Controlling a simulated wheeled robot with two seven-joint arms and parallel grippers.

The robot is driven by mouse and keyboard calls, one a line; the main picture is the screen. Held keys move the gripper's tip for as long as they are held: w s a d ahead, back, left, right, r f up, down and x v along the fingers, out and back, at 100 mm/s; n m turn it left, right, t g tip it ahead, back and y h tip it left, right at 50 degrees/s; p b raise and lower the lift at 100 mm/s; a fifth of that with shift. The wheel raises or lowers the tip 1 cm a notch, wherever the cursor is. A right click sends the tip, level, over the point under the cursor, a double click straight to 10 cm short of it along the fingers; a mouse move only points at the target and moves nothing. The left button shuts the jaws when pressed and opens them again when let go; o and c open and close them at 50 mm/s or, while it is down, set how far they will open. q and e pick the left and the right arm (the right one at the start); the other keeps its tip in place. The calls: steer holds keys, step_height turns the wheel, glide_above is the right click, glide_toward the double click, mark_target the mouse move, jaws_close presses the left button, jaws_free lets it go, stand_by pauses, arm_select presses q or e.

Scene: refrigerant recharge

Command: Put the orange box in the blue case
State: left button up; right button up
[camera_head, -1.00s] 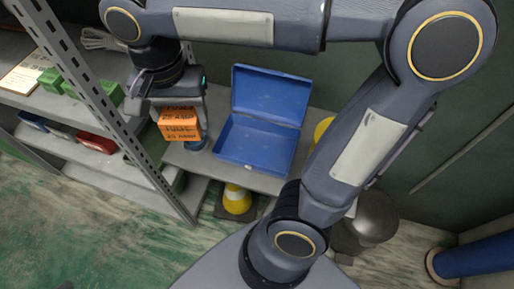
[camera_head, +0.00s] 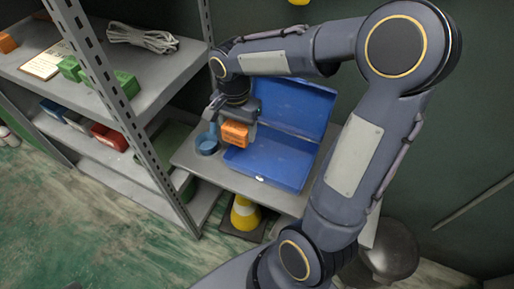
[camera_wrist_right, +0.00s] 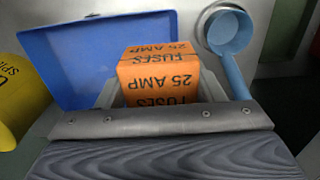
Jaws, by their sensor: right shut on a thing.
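The orange box (camera_head: 234,134), printed "FUSES 25 AMP" in the wrist view (camera_wrist_right: 158,78), is held by my right gripper (camera_head: 238,121). The gripper is shut on it, with a finger along each side in the wrist view. The blue case (camera_head: 285,161) lies open on the grey bench with its lid raised at the back. The box appears held at the case's left side, in front of its left edge in the head view. I cannot tell how high it is above the case. In the wrist view the case (camera_wrist_right: 90,58) shows behind and left of the box. My left gripper is not in view.
A blue ladle-like cup (camera_head: 207,144) stands left of the box, close to the gripper. A metal shelf post (camera_head: 130,110) and shelves with green and red boxes are at left. A yellow and white cone (camera_head: 244,213) stands below the bench (camera_head: 190,158).

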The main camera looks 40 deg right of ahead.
glide_above(256, 155)
steer(key=f, duration=0.5)
steer(key=shift+w+a+f+b, duration=0.1)
steer(key=shift+a+b, duration=0.15)
steer(key=shift+b, duration=0.05)
steer(key=shift+d+f+b, duration=0.2)
steer(key=shift+f+b, duration=0.1)
steer(key=shift+f, duration=1.45)
steer(key=shift+f, duration=0.25)
steer(key=o, duration=0.7)
steer(key=shift+r, duration=0.1)
